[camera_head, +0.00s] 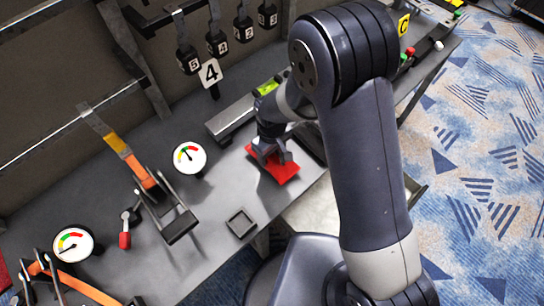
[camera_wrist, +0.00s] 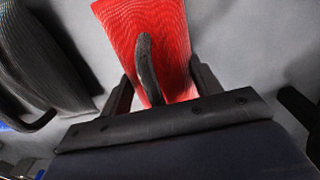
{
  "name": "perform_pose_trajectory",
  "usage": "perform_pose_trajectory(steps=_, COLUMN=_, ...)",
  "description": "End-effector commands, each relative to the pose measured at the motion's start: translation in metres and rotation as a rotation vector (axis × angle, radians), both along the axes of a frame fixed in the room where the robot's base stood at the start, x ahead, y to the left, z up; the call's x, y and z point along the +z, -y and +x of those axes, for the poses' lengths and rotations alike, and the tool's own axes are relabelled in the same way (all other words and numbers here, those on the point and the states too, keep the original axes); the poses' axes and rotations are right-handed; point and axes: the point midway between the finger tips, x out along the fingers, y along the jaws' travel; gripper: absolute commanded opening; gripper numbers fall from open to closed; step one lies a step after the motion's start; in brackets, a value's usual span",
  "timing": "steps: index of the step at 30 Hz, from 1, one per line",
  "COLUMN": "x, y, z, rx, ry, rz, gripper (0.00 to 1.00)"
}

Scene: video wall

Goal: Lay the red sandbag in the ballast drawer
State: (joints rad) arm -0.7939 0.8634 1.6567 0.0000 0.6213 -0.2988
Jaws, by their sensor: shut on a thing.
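The red sandbag (camera_head: 283,172) is on or just above the grey bench, near its front edge; I cannot tell whether it touches. My gripper (camera_head: 268,155) points down over it and is shut on it. In the wrist view the sandbag (camera_wrist: 175,25) shows a ribbed red surface and a dark strap handle, with my gripper's fingers (camera_wrist: 162,88) on either side. A pale open surface (camera_head: 316,212) at the bench front, partly behind my arm, looks like the ballast drawer; most of it is hidden.
A black ribbed bag (camera_wrist: 40,60) with a handle lies beside the red one. A gauge (camera_head: 189,156), a clamp-like fixture (camera_head: 180,222) and a small square tray (camera_head: 241,222) occupy the bench to the left.

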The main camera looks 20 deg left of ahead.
Motion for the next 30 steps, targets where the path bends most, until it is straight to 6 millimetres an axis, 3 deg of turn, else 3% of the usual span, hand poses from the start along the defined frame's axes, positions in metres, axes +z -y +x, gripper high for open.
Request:
perform_pose_trajectory(steps=7, x=0.000, y=0.000, z=0.000, rx=0.000, ry=0.000, rz=0.000, gripper=0.00)
perform_pose_trajectory(steps=19, x=0.006, y=-0.001, z=0.001, rx=0.000, ry=0.003, rz=0.003, gripper=0.00)
perform_pose_trajectory(steps=30, x=0.056, y=-0.001, z=0.001, rx=0.000, ry=0.006, rz=0.006, gripper=0.00)
